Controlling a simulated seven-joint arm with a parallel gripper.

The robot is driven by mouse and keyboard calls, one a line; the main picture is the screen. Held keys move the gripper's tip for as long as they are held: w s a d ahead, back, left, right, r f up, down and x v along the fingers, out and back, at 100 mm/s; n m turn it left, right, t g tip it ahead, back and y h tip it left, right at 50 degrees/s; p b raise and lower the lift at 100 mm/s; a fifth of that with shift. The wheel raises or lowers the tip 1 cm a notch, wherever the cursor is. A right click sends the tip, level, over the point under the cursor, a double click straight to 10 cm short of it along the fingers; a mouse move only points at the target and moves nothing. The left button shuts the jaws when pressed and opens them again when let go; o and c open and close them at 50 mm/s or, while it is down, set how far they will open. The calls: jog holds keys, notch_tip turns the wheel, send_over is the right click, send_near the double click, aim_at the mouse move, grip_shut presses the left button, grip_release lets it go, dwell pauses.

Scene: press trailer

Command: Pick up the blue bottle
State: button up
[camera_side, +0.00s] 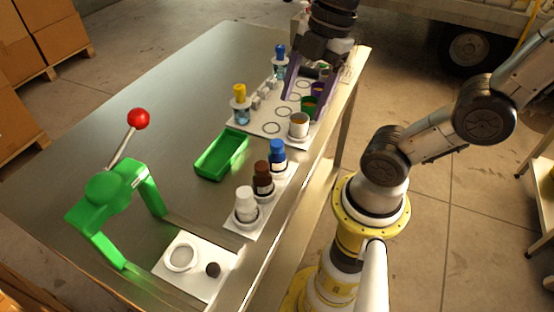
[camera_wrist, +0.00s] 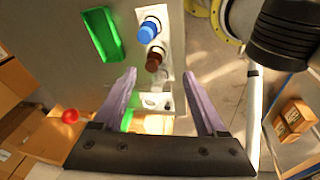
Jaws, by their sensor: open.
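The blue bottle (camera_side: 277,157) stands upright in a white rack at the near right side of the metal table, beside a brown bottle (camera_side: 262,178) and a white bottle (camera_side: 246,204). In the wrist view the blue bottle (camera_wrist: 148,31) is at the top, beyond my fingertips. My gripper (camera_side: 305,90), with purple fingers, is open over the far right part of the table, near a white plate with cups. It is apart from the blue bottle. The gripper also shows in the wrist view (camera_wrist: 162,85), with nothing held between its fingers.
A green tray (camera_side: 221,155) lies left of the bottles. A green press with a red-knobbed lever (camera_side: 138,118) stands at the near left. The white plate (camera_side: 268,128) at the back carries yellow-topped and blue-topped vessels and cups. The table's left middle is clear.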

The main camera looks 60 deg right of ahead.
aim_at(277, 142)
jog(key=w+d+f+n+g+y, duration=0.2)
jog(key=w+d+n+y, duration=0.1)
jog(key=w+d, duration=0.3)
jog(key=x, duration=1.3)
jog(key=shift+s+f, duration=0.15)
jog(key=shift+s, duration=0.15)
jog(key=shift+c, duration=0.2)
grip_shut()
dwell(0.7)
